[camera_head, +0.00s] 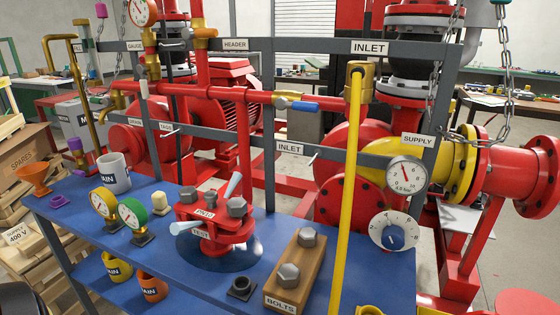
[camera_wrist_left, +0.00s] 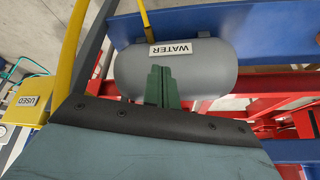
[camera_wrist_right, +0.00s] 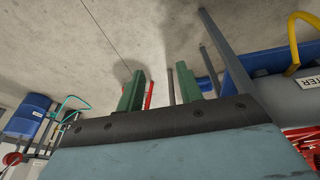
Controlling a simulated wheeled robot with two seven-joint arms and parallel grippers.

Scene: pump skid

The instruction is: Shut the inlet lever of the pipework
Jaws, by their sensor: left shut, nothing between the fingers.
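The pipework's red horizontal pipe (camera_head: 220,93) runs across the head view. On it sits a valve with a blue-handled lever (camera_head: 300,105), lying roughly along the pipe. One INLET plate (camera_head: 290,148) is on the rail below it, another INLET plate (camera_head: 370,48) on the upper rail at right. I cannot tell for certain which valve each plate marks. Neither gripper shows in the head view. My left gripper (camera_wrist_left: 162,86) is shut and empty, its green fingers together in front of a grey WATER tank (camera_wrist_left: 200,68). My right gripper (camera_wrist_right: 160,88) is open and empty above concrete floor.
A yellow upright pipe (camera_head: 347,200) crosses in front of the rails below a brass fitting (camera_head: 360,80). A blue bench (camera_head: 165,240) holds mugs, gauges, a red flange and a bolt block. Chains (camera_head: 505,75) hang at right. A SUPPLY plate (camera_head: 417,140) is at right.

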